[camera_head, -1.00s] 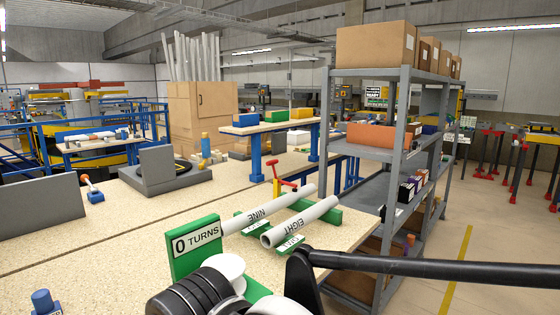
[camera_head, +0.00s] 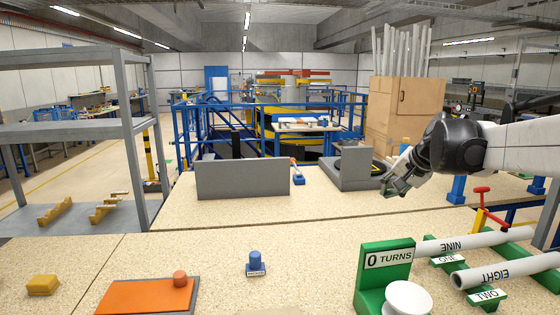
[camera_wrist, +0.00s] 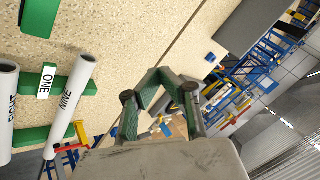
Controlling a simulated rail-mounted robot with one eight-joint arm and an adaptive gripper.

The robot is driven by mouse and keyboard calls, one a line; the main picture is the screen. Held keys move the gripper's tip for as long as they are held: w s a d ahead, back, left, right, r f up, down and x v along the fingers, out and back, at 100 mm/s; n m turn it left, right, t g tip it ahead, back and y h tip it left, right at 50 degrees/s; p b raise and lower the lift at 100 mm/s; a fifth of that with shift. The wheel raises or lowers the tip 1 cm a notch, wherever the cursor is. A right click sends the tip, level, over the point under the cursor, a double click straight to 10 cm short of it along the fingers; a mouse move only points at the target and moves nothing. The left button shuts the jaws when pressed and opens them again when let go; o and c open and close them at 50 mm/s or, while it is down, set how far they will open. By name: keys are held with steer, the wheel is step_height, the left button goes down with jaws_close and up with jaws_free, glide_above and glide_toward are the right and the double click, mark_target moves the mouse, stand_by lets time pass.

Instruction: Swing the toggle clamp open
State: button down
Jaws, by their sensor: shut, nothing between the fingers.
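A red-handled fitting on a yellow post (camera_head: 481,205) stands behind the white tubes. A small blue block with a white lever and red tip (camera_head: 298,172) stands between the grey panel and the grey fixture. I cannot tell for certain which is the toggle clamp. My gripper (camera_head: 388,190) is shut and empty. It appears over the table in front of the grey fixture, left of the red-handled fitting and apart from it. The wrist view shows the gripper (camera_wrist: 159,78) from behind, and the red and yellow fitting (camera_wrist: 70,150) at lower left.
White tubes marked NINE (camera_head: 455,245) and EIGHT (camera_head: 500,272) lie on green supports beside the green "0 TURNS" sign (camera_head: 388,265). A grey panel (camera_head: 242,179) and grey fixture (camera_head: 350,165) stand at the back. An orange plate (camera_head: 150,297) lies in front. The middle table is mostly clear.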

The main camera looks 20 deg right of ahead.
mark_target(484, 189)
steer(key=w+d+r+m+t+p, duration=0.1)
steer(key=w+d+m+p, duration=0.15)
steer(key=d, duration=1.15)
steer(key=w+d+r+m+t+p, duration=0.1)
steer(key=d+m+p, duration=0.15)
steer(key=d, duration=1.25)
steer(key=s+d+f+m+h+p, duration=0.1)
steer(key=s+d, duration=0.3)
steer(key=d, duration=0.7)
steer(key=s+d+f+m+t+p, duration=0.1)
steer(key=s+d+f+m, duration=0.1)
steer(key=d, duration=0.9)
steer(key=shift+s+m+h, duration=0.4)
steer(key=shift+s+m, duration=0.3)
steer(key=shift+s, duration=0.2)
steer(key=shift+f, duration=0.1)
steer(key=p+x, duration=0.2)
steer(key=x, duration=1.2)
steer(key=shift+w+r, duration=0.15)
steer(key=shift+r, duration=0.1)
steer(key=shift+w+a, duration=0.1)
steer(key=shift+a, duration=0.05)
